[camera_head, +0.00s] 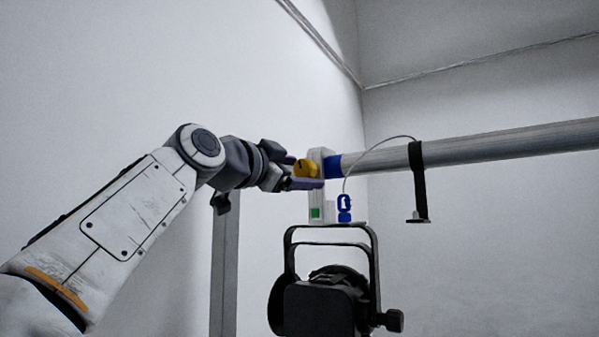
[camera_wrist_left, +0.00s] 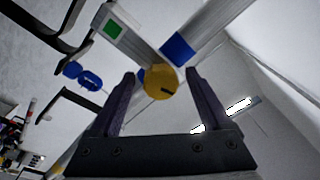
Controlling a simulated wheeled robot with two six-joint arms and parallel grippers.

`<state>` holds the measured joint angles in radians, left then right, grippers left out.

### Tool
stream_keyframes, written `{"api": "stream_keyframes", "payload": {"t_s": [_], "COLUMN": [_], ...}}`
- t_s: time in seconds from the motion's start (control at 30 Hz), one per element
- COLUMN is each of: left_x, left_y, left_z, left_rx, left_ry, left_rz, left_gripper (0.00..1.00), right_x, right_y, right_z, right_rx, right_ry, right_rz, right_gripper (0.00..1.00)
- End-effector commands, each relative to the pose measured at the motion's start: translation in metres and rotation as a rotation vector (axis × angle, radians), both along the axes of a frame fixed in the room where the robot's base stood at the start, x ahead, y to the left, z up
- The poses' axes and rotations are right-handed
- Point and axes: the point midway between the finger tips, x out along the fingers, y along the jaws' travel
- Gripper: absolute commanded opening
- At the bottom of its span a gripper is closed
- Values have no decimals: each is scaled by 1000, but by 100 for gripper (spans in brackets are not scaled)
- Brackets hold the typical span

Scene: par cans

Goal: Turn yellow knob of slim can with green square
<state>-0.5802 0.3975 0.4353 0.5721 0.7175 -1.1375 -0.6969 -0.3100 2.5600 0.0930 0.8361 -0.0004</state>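The slim can (camera_head: 334,308) is black and hangs from a pale grey clamp (camera_head: 318,196) that bears a green square (camera_head: 315,213). The yellow knob (camera_head: 305,168) sits on the clamp's left side, by the pipe end. In the left wrist view the knob (camera_wrist_left: 160,82) has a dark slot, and the green square (camera_wrist_left: 113,30) shows above left. My left gripper (camera_wrist_left: 161,76) is open, with one finger on each side of the knob and a gap visible on both sides. Its fingertips are level with the knob in the picture. My right gripper is not in view.
A grey pipe (camera_head: 480,147) with a blue band (camera_head: 333,166) runs to the right. A blue carabiner (camera_head: 344,208) on a thin safety cable hangs beside the clamp. A black strap (camera_head: 417,185) hangs from the pipe. A grey post (camera_head: 224,270) stands on the left.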

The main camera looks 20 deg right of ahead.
Motion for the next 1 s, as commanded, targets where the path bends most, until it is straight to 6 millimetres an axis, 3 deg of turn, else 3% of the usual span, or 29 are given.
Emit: {"api": "stream_keyframes", "payload": {"t_s": [0.23, 0.5, 0.7, 1.0], "left_x": [-9, -40, -55, -61], "left_y": [12, 56, 79, 85], "left_z": [-4, -11, -12, -11], "left_rx": [-3, -2, 0, 1], "left_ry": [-2, -4, -1, 1], "left_rz": [1, 3, 2, 0], "left_gripper": [82, 82, 82, 82], "right_x": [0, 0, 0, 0], "right_y": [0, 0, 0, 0], "right_z": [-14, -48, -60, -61], "right_rx": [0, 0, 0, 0], "right_ry": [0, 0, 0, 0], "right_rz": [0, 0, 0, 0], "right_gripper": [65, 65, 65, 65]}}
